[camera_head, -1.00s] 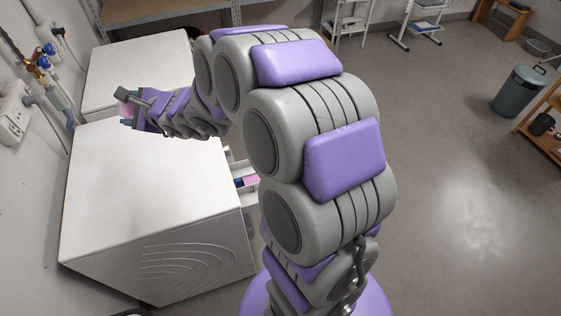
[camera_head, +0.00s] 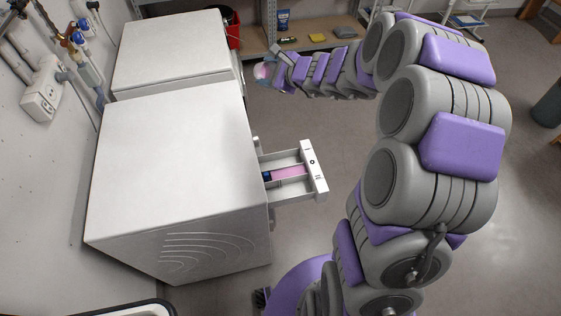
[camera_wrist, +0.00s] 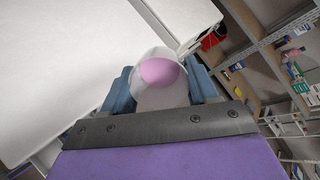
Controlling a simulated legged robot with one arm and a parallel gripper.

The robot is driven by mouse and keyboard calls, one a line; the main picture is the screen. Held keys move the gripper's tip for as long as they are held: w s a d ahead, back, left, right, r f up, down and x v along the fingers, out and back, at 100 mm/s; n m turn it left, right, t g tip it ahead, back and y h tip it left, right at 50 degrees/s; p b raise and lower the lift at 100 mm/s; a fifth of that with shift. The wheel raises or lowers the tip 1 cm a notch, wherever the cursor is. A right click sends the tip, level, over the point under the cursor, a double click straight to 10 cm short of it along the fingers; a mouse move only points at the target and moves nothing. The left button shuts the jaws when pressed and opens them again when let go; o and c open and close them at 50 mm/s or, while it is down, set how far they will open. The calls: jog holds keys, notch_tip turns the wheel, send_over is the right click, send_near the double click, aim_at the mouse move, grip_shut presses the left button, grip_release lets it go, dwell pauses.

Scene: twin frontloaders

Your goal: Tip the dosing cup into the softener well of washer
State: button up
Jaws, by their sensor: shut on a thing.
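My gripper (camera_head: 268,73) is shut on the dosing cup (camera_head: 262,71), a clear cup with pink liquid inside. The cup also shows in the wrist view (camera_wrist: 160,75), between the two blue fingers (camera_wrist: 160,93). In the head view they are beyond the open drawer, near the front edge of the far washer. The near washer (camera_head: 170,150) has its dispenser drawer (camera_head: 312,165) pulled out to the right. One drawer compartment holds pink contents (camera_head: 288,173) with a blue part at its inner end. The cup is apart from the drawer.
A second white washer (camera_head: 175,50) stands behind the near one. A red bucket (camera_head: 234,30) and metal shelving (camera_head: 300,28) with bottles are at the back. Valves and hoses (camera_head: 75,45) line the left wall. The floor (camera_head: 310,115) beyond the drawer is clear.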

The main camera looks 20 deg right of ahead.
notch_tip(320, 180, down, 5)
jog(key=n+g+y, duration=0.1)
jog(key=n+g, duration=0.1)
jog(key=g, duration=0.1)
jog(key=shift+f, duration=0.2)
jog(key=s+f+n+g, duration=0.1)
jog(key=f+n+g, duration=0.1)
jog(key=f, duration=0.2)
jog(key=s+a+f+n+g, duration=0.1)
jog(key=f, duration=0.2)
jog(key=s+a+f+n+g, duration=0.1)
jog(key=s+f+n+g, duration=0.1)
jog(key=f, duration=0.2)
jog(key=shift+a+f+n+g+y+p, duration=0.25)
jog(key=shift+f+n+g+y+p, duration=0.05)
jog(key=shift+f+y, duration=0.1)
jog(key=s+d+f+n+g+h, duration=0.2)
jog(key=s+d+f+n+g, duration=0.25)
jog(key=s+f, duration=0.45)
jog(key=shift+w+a+r+t+h+p, duration=0.15)
jog(key=shift+r+h+p, duration=0.4)
jog(key=shift+h+p, duration=0.25)
jog(key=shift+w+a+r+t+h+p, duration=0.15)
jog(key=shift+r+h+p, duration=0.5)
jog(key=shift+h, duration=0.2)
jog(key=shift+w+a+r+t+h+p, duration=0.15)
jog(key=shift+r+h+p, duration=0.35)
jog(key=shift+h+p, duration=0.35)
